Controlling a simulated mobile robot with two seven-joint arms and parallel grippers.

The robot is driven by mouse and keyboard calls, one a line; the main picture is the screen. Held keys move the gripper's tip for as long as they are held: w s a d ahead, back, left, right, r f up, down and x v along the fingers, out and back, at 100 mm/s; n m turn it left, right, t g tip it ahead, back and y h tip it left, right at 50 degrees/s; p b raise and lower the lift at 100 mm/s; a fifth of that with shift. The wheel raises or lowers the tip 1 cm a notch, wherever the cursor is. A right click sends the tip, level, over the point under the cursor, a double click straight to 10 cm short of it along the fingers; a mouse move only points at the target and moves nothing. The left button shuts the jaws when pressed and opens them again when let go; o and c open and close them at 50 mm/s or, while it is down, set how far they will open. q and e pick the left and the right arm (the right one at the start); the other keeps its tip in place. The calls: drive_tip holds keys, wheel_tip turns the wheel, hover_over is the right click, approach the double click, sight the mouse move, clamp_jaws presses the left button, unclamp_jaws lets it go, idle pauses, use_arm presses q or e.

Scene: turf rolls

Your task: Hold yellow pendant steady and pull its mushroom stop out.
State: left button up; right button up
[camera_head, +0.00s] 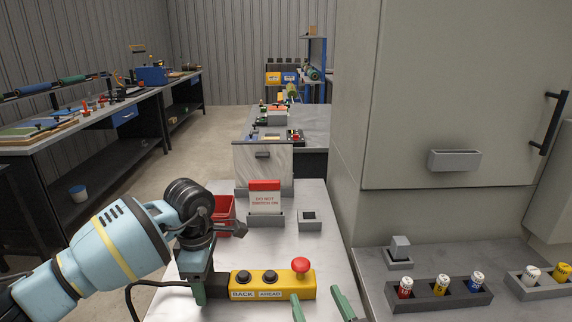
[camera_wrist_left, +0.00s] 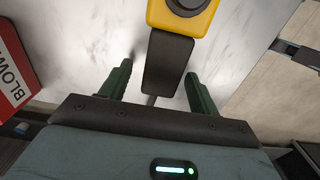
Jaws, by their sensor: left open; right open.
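The yellow pendant (camera_head: 239,282) lies on the light bench with two black buttons, labelled BACK and AHEAD. Its red mushroom stop (camera_head: 301,266) stands at the right end. My left gripper (camera_head: 206,286) is open at the pendant's left end. In the left wrist view its fingers (camera_wrist_left: 158,72) stand either side of the black cable sleeve (camera_wrist_left: 167,65), with gaps showing; the pendant's yellow end (camera_wrist_left: 207,14) is just beyond. My right gripper (camera_head: 320,300) is open at the bottom, its left fingertip close to the pendant's front right; I cannot tell whether they touch.
A DO NOT SWITCH ON card (camera_head: 265,203) stands in a holder behind the pendant, with a red bin (camera_head: 226,207) left of it and a small grey box (camera_head: 310,220) right. A grey cabinet (camera_head: 400,110) rises at right. A black cable (camera_head: 140,286) runs left.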

use_arm(q)
drive_tip(key=shift+r, duration=0.2)
wheel_tip(320, 180, up, 12)
drive_tip(key=shift+f, duration=0.15)
idle(0.4)
